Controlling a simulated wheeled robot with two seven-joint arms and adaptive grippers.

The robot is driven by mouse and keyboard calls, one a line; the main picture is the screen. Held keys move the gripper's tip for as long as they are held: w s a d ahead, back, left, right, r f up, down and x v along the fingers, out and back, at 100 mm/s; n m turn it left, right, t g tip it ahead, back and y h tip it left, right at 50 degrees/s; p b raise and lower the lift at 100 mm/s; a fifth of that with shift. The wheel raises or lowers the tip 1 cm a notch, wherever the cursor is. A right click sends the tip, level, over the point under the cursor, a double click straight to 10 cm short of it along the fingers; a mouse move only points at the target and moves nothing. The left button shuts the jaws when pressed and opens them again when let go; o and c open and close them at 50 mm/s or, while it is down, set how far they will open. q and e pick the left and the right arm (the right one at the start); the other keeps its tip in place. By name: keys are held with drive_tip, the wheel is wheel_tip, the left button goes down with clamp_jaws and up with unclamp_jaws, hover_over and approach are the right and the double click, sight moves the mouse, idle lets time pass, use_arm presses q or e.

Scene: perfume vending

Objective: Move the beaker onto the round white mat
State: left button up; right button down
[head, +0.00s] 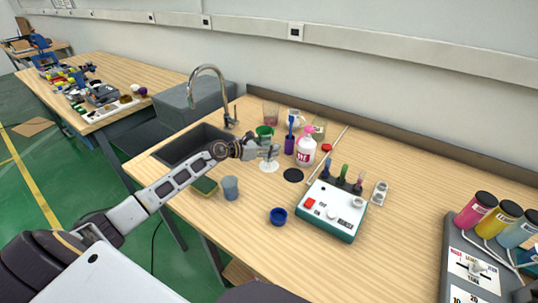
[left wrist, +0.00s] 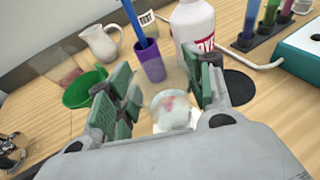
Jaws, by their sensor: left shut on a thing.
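My left gripper (head: 267,152) reaches over the table from the left, with its jaws just above the round white mat (head: 269,167). In the left wrist view, the gripper (left wrist: 163,84) is shut on a clear beaker (left wrist: 171,106), seen between its green finger pads with a faint pink tint inside. The beaker is hard to make out in the head view. The mat's white edge (left wrist: 178,138) shows below the beaker in the left wrist view. I cannot tell whether the beaker's base touches the mat. My right gripper is not in view.
A black round mat (head: 293,175) lies to the right. A blue-grey cup (head: 230,188) and a blue cap (head: 278,216) stand nearer the front.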

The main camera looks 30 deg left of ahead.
use_arm(q)
drive_tip(key=shift+f, duration=1.8)
drive_tip(key=shift+f+b, duration=0.15)
drive_tip(key=shift+b, duration=0.25)
drive_tip(key=o, duration=1.1)
drive_tip(key=shift+v, duration=6)
